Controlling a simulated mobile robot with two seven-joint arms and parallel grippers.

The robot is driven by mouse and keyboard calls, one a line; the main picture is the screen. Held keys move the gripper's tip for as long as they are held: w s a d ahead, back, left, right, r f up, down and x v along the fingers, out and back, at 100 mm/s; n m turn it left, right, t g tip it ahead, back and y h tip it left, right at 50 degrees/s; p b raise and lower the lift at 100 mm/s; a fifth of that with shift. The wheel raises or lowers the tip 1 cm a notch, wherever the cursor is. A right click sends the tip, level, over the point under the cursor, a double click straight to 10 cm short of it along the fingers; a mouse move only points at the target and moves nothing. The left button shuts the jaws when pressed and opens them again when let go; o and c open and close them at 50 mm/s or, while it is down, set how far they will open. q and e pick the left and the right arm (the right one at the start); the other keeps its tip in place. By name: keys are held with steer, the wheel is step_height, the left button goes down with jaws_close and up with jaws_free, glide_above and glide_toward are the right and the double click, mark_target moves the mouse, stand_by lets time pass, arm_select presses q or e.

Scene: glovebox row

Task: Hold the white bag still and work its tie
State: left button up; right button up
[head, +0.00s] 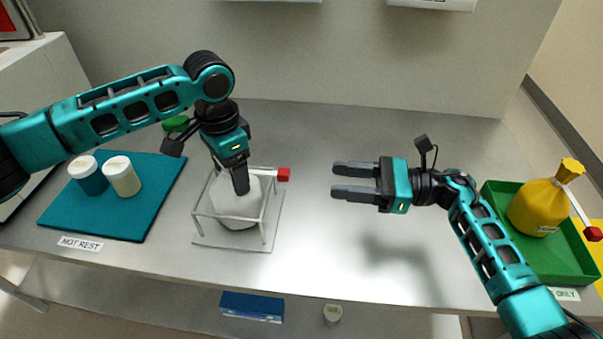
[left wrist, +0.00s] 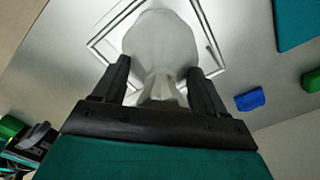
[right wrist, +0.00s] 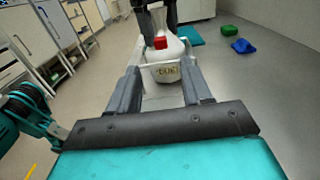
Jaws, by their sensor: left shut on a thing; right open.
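The white bag (head: 238,202) sits upright inside a thin-railed open frame (head: 268,232) on the steel bench. My left gripper (head: 241,186) comes down from above and is shut on the bag's gathered neck, which shows between its fingers in the left wrist view (left wrist: 158,85). The tie's red end (head: 283,174) sticks out to the right of the neck; most of the tie is hidden. In the right wrist view the red end (right wrist: 160,42) shows before the bag (right wrist: 172,58), which bears a label. My right gripper (head: 345,182) is open and empty, right of the bag, pointing at it.
A teal mat (head: 110,220) at left holds two white-lidded jars (head: 105,175). A green tray (head: 560,255) at right holds a yellow bag (head: 535,205) with a red-ended tie. A blue box (head: 252,306) and a small jar (head: 332,314) lie below the bench's front edge.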

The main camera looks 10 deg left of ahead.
mark_target(271, 174)
steer(key=a, duration=1)
jaws_close()
stand_by(0.4)
